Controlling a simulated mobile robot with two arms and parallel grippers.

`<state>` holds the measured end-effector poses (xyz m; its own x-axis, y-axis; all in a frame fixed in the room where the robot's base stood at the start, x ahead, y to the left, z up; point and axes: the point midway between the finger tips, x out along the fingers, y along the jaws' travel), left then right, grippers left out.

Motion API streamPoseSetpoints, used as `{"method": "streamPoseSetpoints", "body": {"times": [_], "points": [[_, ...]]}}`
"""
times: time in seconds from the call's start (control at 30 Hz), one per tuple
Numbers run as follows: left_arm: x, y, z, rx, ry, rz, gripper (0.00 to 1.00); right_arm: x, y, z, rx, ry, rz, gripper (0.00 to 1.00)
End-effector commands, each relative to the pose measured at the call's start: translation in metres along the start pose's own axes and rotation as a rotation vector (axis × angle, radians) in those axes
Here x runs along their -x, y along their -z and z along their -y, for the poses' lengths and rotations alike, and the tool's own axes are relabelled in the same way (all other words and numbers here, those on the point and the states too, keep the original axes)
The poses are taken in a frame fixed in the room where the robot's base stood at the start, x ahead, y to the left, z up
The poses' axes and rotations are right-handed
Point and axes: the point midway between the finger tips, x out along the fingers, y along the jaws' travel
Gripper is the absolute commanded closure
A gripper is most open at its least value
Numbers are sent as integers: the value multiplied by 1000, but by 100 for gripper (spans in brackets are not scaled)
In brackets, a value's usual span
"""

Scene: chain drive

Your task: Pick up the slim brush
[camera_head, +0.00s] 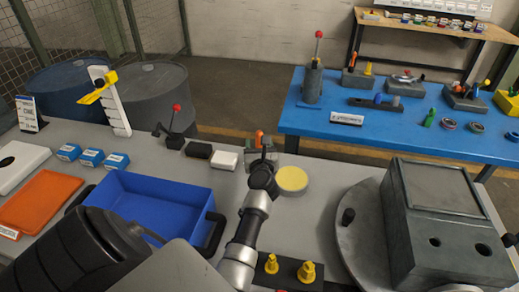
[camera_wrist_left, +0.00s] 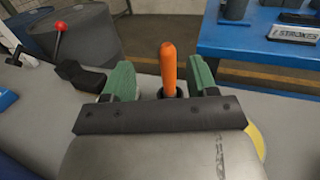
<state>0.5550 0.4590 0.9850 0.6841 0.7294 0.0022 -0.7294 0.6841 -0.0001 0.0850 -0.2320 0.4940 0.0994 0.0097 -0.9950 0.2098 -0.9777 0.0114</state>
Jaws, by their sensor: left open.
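The slim brush is not clear to me by its bristles; an orange upright handle (camera_wrist_left: 168,68) stands in a dark holder, and it also shows small in the head view (camera_head: 259,138). My left gripper (camera_wrist_left: 164,84) is open, with one green finger on each side of the orange handle and a gap to each. In the head view the left gripper (camera_head: 260,152) is at the far part of the grey table, partly hiding the holder. The handle's lower end is hidden. My right gripper is not in view.
A round yellow-topped item (camera_head: 292,180) sits right beside the gripper. White (camera_head: 224,160) and black (camera_head: 198,150) blocks and a red-knobbed lever (camera_head: 175,125) stand to the left. A blue bin (camera_head: 150,205) is nearer. A blue table (camera_head: 400,125) stands behind.

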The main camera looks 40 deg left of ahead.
Motion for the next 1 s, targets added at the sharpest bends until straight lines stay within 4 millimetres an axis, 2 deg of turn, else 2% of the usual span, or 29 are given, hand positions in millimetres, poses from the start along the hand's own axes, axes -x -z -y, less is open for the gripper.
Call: {"method": "streamPoseSetpoints", "body": {"times": [0.03, 0.3, 0.43, 0.7, 1.0], "points": [[0, 13, 0, 0, 0, 0, 42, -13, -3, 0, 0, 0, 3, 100], [0, 42, 0, 0, 0, 0, 42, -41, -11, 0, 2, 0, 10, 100], [-6, 45, 0, -1, 0, 1, 42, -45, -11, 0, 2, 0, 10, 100], [-46, 44, 1, -2, 0, 2, 42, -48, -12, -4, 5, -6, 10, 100], [-72, 48, 4, -2, 0, 1, 42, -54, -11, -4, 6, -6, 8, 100]]}}
